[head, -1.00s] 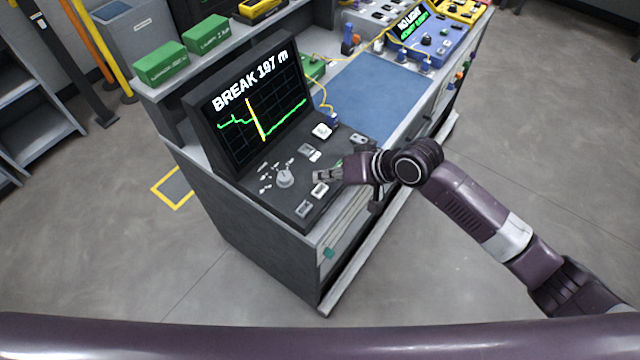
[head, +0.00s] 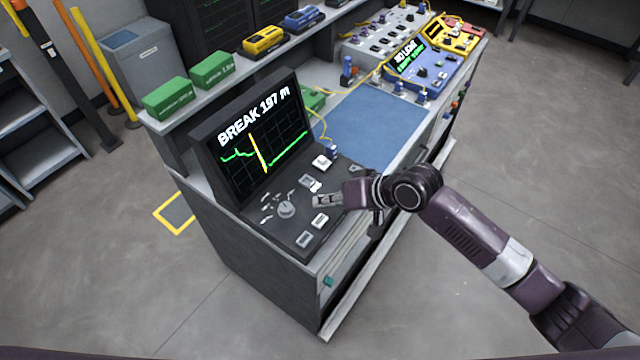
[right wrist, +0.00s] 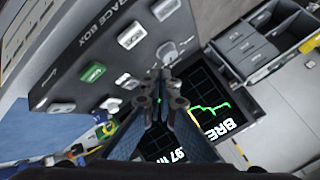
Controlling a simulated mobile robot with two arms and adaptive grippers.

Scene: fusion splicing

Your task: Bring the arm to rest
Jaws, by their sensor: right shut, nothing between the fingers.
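My right arm reaches in from the lower right in the head view. Its gripper (head: 318,201) hangs over the control panel of the black trace box (head: 262,222), near the buttons and knob. In the right wrist view the gripper's fingers (right wrist: 165,88) are together with nothing between them. They show in front of the trace box's screen (right wrist: 212,100), which also shows in the head view (head: 262,135) and reads "BREAK 197 m". Whether the fingers touch the panel is not clear. My left gripper is out of the head view.
A blue mat (head: 368,128) lies on the bench behind the trace box. Green boxes (head: 170,98) and a yellow device (head: 267,40) stand on the shelf. A blue tester (head: 432,68) with yellow cables sits at the far end. The floor right of the bench is clear.

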